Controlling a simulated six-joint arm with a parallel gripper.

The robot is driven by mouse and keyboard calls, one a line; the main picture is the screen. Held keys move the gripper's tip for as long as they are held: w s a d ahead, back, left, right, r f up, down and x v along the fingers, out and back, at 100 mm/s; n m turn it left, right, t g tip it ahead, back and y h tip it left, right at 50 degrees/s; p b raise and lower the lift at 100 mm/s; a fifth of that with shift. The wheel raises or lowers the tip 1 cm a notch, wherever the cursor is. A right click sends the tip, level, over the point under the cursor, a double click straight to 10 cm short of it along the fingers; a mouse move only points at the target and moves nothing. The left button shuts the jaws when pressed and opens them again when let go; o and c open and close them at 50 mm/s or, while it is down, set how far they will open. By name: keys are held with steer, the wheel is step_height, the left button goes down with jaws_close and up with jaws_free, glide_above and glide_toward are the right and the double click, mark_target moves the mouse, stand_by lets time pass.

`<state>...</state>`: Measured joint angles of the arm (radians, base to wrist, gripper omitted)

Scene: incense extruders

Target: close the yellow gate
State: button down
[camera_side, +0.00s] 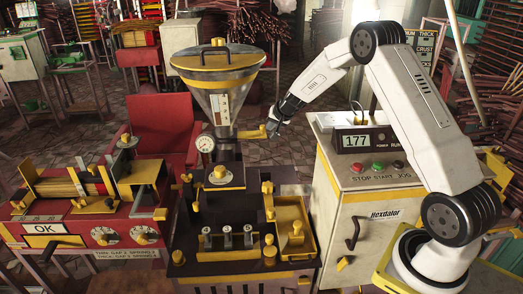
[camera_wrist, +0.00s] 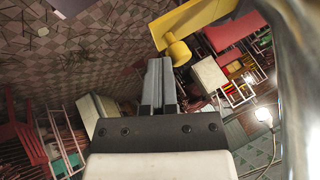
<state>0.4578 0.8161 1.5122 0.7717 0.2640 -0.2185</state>
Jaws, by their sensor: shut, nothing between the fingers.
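The yellow gate (camera_side: 251,134) is a flat plate sticking out to the right from the neck under the metal hopper (camera_side: 222,100). In the wrist view the yellow plate (camera_wrist: 195,20) carries a round yellow knob (camera_wrist: 179,52) near its end. My gripper (camera_side: 272,128) is at the gate's outer right end in the side view. In the wrist view my gripper (camera_wrist: 160,65) has its grey fingers together and empty, just beside the knob. I cannot tell whether they touch it.
A round gauge (camera_side: 206,144) is left of the neck. Below stands the dark extruder body with a yellow tray (camera_side: 291,225). A control cabinet (camera_side: 369,200) with a display reading 177 is at right. A red machine (camera_side: 90,200) is at left.

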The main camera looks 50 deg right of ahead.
mark_target(258, 137)
steer(key=shift+w+a, duration=1.55)
steer(key=shift+a, duration=0.2)
steer(key=shift+r, duration=0.15)
steer(key=shift+s+r, duration=0.15)
steer(key=shift+r, duration=0.2)
steer(key=d+v, duration=0.1)
steer(key=v, duration=0.8)
steer(key=shift+s+a, duration=0.2)
steer(key=shift+s, duration=0.05)
steer(key=shift+a, duration=0.1)
steer(key=s+a+f+n+g, duration=0.2)
steer(key=s+a+n, duration=0.3)
steer(key=s+a, duration=0.5)
steer(key=s+a+f+n+g+y, duration=0.1)
steer(key=s+a+n, duration=0.4)
steer(key=s+a, duration=0.5)
steer(key=s+f+g, duration=0.1)
steer(key=s, duration=0.5)
steer(key=shift+a+f+n+g, duration=0.3)
steer(key=shift+f+n+g, duration=0.1)
